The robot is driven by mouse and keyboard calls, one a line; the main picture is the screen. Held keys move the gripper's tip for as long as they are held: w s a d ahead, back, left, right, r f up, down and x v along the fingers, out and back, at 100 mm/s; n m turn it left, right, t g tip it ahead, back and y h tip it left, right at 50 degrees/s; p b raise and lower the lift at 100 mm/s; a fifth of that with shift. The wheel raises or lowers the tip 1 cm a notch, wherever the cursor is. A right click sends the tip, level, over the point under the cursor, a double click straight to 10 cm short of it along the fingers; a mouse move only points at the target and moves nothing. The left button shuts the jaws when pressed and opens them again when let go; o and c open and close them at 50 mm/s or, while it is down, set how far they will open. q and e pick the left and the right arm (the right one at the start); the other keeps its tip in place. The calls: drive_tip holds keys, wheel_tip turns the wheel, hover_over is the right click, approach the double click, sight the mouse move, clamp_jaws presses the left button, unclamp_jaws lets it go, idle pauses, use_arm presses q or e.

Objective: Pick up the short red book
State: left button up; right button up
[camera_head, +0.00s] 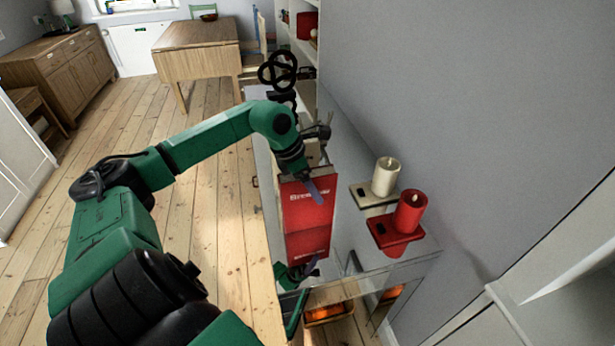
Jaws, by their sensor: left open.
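The red book (305,203) with pale lettering stands upright on the glossy cabinet top (347,250). A darker red patch with lettering below it looks like its reflection. My left gripper (319,162) is open at the book's top edge. One finger overlaps the book's front face, and the other is up behind its top. I cannot tell whether either finger touches the book. My right gripper is not in view.
A lit cream candle (385,177) and a lit red candle (410,211) on a red holder (394,233) stand right of the book. A black looped ornament (278,71) stands behind my arm. The grey wall (460,110) borders the right. The wooden floor (190,220) at left is open.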

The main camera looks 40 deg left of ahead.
use_arm(q)
drive_tip(key=shift+f, duration=0.25)
clamp_jaws()
idle(0.3)
drive_tip(key=shift+w+r, duration=0.1)
idle(1.1)
